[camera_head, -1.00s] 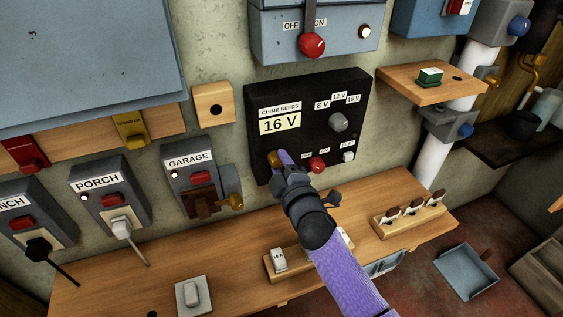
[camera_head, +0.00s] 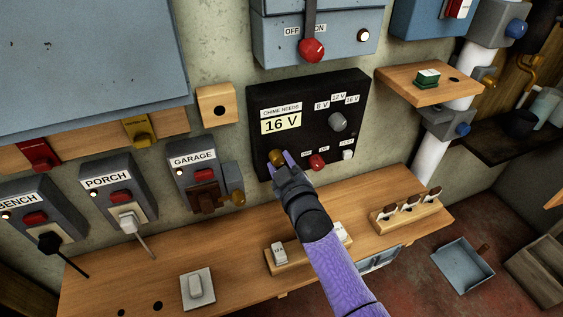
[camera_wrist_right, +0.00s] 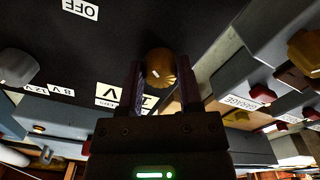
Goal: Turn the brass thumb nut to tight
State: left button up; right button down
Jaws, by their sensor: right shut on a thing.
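The brass thumb nut (camera_head: 276,156) is at the lower left of the black panel (camera_head: 300,88) marked "CHIME NEEDS 16 V". My right gripper (camera_head: 280,162) comes up from below and is shut on the nut, with a finger on either side. In the right wrist view the round, ridged nut (camera_wrist_right: 160,68) sits between the two fingers. A pale mark shows on its face. The frames do not show how tight it is. My left gripper is not in view.
A grey knob (camera_head: 338,122), a red knob (camera_head: 317,161) and a white button (camera_head: 347,155) are on the same panel. A GARAGE switch box (camera_head: 190,178) is to the left. The wooden bench (camera_head: 235,262) below holds switches and a rack.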

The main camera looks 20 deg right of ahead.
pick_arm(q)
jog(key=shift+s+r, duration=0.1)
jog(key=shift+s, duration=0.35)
pick_arm(e)
jog(key=shift+f, duration=0.1)
jog(key=shift+c, duration=1.4)
grip_release()
jog(key=shift+s, duration=0.1)
jog(key=shift+s+p, duration=0.35)
jog(key=shift+p, duration=0.05)
pick_arm(q)
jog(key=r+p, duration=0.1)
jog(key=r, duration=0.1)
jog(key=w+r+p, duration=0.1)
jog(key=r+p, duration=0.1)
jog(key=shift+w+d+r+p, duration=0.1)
jog(key=shift+p, duration=0.2)
pick_arm(e)
jog(key=s, duration=0.9)
jog(key=shift+d, duration=0.2)
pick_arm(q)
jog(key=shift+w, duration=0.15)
